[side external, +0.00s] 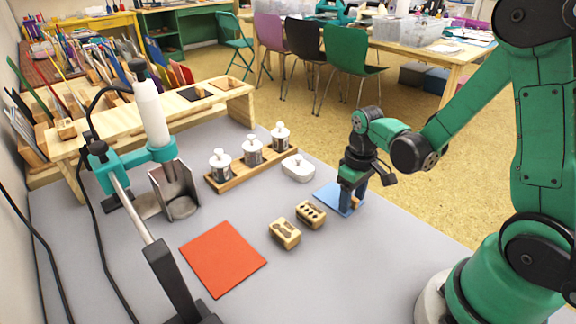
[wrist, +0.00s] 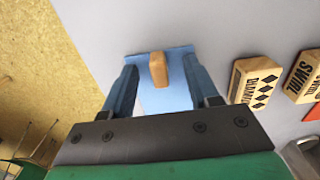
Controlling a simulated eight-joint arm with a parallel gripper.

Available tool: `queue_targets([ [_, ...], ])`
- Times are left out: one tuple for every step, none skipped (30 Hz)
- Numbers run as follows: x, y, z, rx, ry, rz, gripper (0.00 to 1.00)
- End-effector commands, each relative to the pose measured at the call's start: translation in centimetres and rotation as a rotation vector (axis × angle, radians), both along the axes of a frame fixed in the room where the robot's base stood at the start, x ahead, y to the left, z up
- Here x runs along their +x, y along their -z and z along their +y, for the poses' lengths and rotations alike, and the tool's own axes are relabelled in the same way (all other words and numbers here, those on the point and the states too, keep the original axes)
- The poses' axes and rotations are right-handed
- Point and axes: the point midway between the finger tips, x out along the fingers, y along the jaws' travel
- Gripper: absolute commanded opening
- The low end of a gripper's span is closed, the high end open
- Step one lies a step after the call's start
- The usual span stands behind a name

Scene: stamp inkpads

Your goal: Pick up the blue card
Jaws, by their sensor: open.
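The blue card (side external: 327,196) lies flat on the grey table under my gripper (side external: 349,203), which hides part of it. In the wrist view the blue card (wrist: 166,98) shows between my gripper's two blue-grey fingers. A small tan wooden piece (wrist: 158,68) appears on the card, between the fingertips. My gripper (wrist: 160,66) is open, with one finger on each side of the wooden piece and a gap visible to each. I cannot tell how far the fingertips are above the table.
Two wooden stamps, one with diamonds (side external: 311,213) and one with a swirl (side external: 285,233), lie near the blue card. A red card (side external: 222,258) lies farther left. A white lidded dish (side external: 298,167) and a wooden rack (side external: 247,171) of jars stand behind. The table's front middle is clear.

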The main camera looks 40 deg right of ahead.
Motion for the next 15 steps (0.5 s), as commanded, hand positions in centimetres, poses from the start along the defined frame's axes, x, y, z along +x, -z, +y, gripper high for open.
queue_targets([
  [0.0, -0.01, 0.0, 0.0, 0.0, 0.0, 0.51],
  [0.0, -0.01, 0.0, 0.0, 0.0, 0.0, 0.43],
  [0.0, -0.01, 0.0, 0.0, 0.0, 0.0, 0.31],
  [0.0, -0.01, 0.0, 0.0, 0.0, 0.0, 0.23],
  [0.0, -0.02, 0.0, 0.0, 0.0, 0.0, 0.14],
  [0.0, -0.02, 0.0, 0.0, 0.0, 0.0, 0.03],
  [0.0, -0.02, 0.0, 0.0, 0.0, 0.0, 0.0],
  [0.0, -0.02, 0.0, 0.0, 0.0, 0.0, 0.0],
  [0.0, -0.02, 0.0, 0.0, 0.0, 0.0, 0.0],
  [0.0, -0.02, 0.0, 0.0, 0.0, 0.0, 0.0],
  [0.0, -0.02, 0.0, 0.0, 0.0, 0.0, 0.0],
  [0.0, -0.02, 0.0, 0.0, 0.0, 0.0, 0.0],
  [0.0, -0.02, 0.0, 0.0, 0.0, 0.0, 0.0],
  [0.0, -0.02, 0.0, 0.0, 0.0, 0.0, 0.0],
  [0.0, -0.03, 0.0, 0.0, 0.0, 0.0, 0.0],
])
